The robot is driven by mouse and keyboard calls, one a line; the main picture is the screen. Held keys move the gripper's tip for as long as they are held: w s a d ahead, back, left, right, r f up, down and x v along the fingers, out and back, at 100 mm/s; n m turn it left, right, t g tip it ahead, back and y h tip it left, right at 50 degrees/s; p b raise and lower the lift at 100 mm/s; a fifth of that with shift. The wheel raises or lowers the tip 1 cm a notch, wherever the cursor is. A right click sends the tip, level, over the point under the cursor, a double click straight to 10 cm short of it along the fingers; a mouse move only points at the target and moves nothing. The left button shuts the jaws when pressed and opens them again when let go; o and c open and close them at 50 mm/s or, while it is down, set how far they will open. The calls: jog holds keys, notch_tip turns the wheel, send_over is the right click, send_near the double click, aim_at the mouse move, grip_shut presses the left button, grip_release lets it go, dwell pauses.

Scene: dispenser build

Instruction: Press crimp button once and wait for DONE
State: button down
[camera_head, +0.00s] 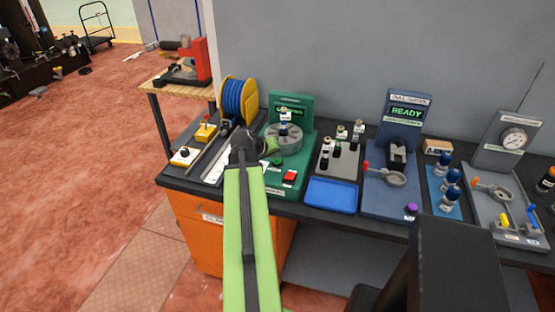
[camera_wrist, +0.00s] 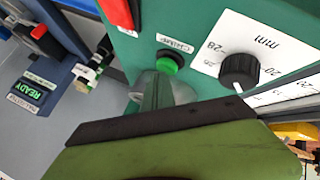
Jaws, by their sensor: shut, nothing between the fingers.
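The green crimp station (camera_head: 290,185) stands on the dark bench. Its round green button (camera_wrist: 170,62), labelled CRIMP, shows in the wrist view and sits near my fingertips in the head view (camera_head: 277,161). My gripper (camera_wrist: 160,88) is shut and empty, with its grey fingertips just below the button in the wrist view. I cannot tell whether they touch it. In the head view my gripper (camera_head: 268,147) reaches over the station's left side. The station's screen (camera_head: 297,111) shows green text, partly hidden by a vial and too small to read.
A black dial (camera_wrist: 239,71) marked in mm sits beside the button. A red switch (camera_head: 289,177) is on the station's front right. A blue tray (camera_head: 331,192) lies to the right, then a blue machine (camera_head: 404,118) whose screen reads READY. A blue spool (camera_head: 238,99) stands behind left.

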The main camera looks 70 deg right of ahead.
aim_at(276, 161)
jog(key=shift+f, duration=0.15)
dwell(0.3)
jog(key=shift+r+p, duration=0.9)
jog(key=shift+r, duration=0.1)
notch_tip(276, 161, up, 5)
jog(key=p, duration=0.5)
